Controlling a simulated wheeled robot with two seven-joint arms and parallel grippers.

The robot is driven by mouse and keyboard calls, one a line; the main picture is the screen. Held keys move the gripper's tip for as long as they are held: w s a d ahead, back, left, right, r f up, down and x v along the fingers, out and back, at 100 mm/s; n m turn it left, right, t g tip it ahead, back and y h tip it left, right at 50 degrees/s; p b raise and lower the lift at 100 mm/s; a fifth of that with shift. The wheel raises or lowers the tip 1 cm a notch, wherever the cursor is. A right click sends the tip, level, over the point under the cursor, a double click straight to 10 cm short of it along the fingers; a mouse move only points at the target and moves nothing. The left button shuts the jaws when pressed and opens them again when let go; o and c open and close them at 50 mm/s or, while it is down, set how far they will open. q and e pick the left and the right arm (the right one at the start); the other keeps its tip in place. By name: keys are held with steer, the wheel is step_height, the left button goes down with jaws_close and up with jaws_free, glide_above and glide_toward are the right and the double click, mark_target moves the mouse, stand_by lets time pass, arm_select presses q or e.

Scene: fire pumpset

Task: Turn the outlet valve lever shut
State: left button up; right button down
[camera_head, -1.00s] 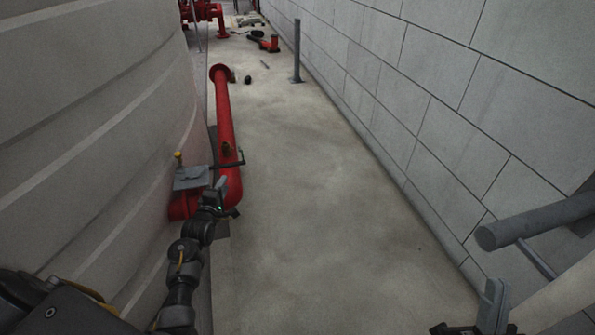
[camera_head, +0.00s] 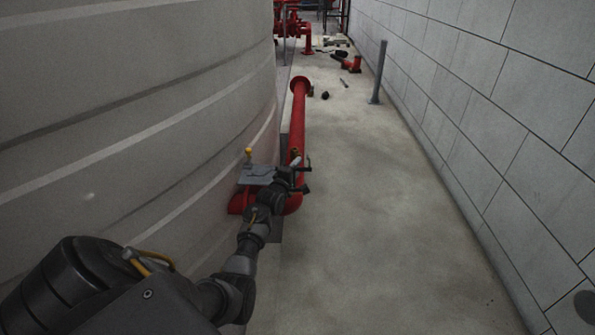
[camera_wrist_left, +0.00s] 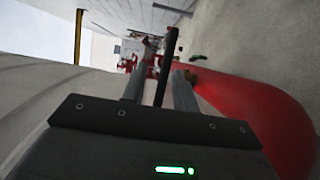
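The red outlet pipe (camera_head: 299,112) runs along the floor beside the tank, with its near bend by my left gripper (camera_head: 303,176). A grey plate-like fitting (camera_head: 257,175) with a yellow knob (camera_head: 249,153) is just left of the gripper. In the left wrist view, a thin dark bar (camera_wrist_left: 170,55), which looks like the valve lever, stands between the two separated fingers of my left gripper (camera_wrist_left: 158,85). It looks nearer the right finger; contact is unclear. The red pipe (camera_wrist_left: 255,105) fills the right side. The valve body is largely hidden. My right gripper is out of view.
A large ribbed tank (camera_head: 130,100) bounds the left and a grey block wall (camera_head: 500,110) the right. The concrete floor (camera_head: 380,230) between is mostly clear. A grey post (camera_head: 378,72) and scattered red and black parts (camera_head: 347,63) are farther off.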

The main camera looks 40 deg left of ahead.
arm_select(q)
steer(key=shift+w+a, duration=0.15)
steer(key=shift+w, duration=0.2)
steer(key=shift+c, duration=0.4)
jaws_close()
steer(key=shift+r, duration=0.1)
